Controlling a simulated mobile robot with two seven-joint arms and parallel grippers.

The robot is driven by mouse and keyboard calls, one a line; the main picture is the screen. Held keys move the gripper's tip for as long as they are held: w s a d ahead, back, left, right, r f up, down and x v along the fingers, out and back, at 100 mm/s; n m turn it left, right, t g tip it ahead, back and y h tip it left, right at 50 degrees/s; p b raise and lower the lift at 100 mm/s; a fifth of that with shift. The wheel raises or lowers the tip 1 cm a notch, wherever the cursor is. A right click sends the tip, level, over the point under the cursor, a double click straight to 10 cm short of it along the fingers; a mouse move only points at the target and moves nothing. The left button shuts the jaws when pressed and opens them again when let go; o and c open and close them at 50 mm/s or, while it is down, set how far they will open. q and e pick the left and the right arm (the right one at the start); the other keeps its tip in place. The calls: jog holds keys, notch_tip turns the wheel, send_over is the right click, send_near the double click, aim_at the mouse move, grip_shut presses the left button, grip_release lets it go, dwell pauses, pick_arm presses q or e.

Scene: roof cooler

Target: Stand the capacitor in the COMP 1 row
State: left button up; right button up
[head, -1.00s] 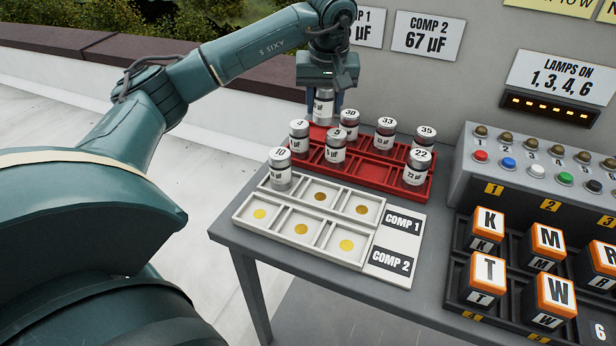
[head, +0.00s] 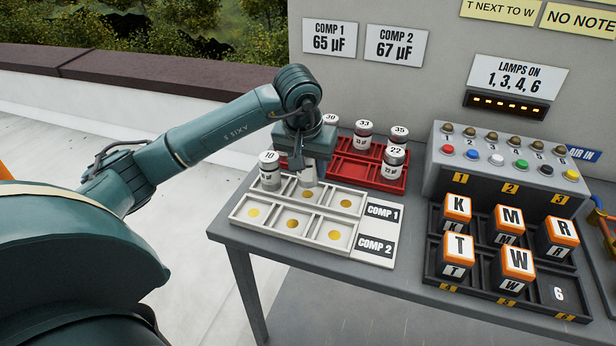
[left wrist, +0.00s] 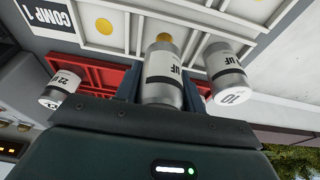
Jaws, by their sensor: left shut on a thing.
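My left gripper (head: 308,168) is shut on a silver capacitor with a white label (head: 308,178). It holds the capacitor upright over the middle compartment of the COMP 1 row in the white tray (head: 365,191). A gold disc (head: 307,194) shows just below the capacitor; whether its base touches the tray I cannot tell. The capacitor marked 10 (head: 269,172) stands in the row's left compartment. The right compartment is empty. My right gripper is not in view.
The red rack (head: 350,172) behind holds capacitors marked 33 (head: 363,138), 35 (head: 398,146) and 22 (head: 394,165); my gripper hides its left part. The COMP 2 row is empty. Signs read COMP 1 65 µF (head: 330,38) and COMP 2 67 µF (head: 396,43). Lettered blocks stand at right.

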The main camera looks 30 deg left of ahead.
aim_at(308, 178)
pick_arm(q)
jog(key=shift+f, duration=1.55)
jog(key=shift+f, duration=0.1)
jog(key=shift+f, duration=0.15)
jog(key=o, duration=1)
jog(key=shift+o, duration=0.2)
jog(key=shift+r, duration=0.5)
jog(key=v, duration=1.1)
jog(key=shift+r, duration=0.25)
jog(key=shift+s, duration=0.1)
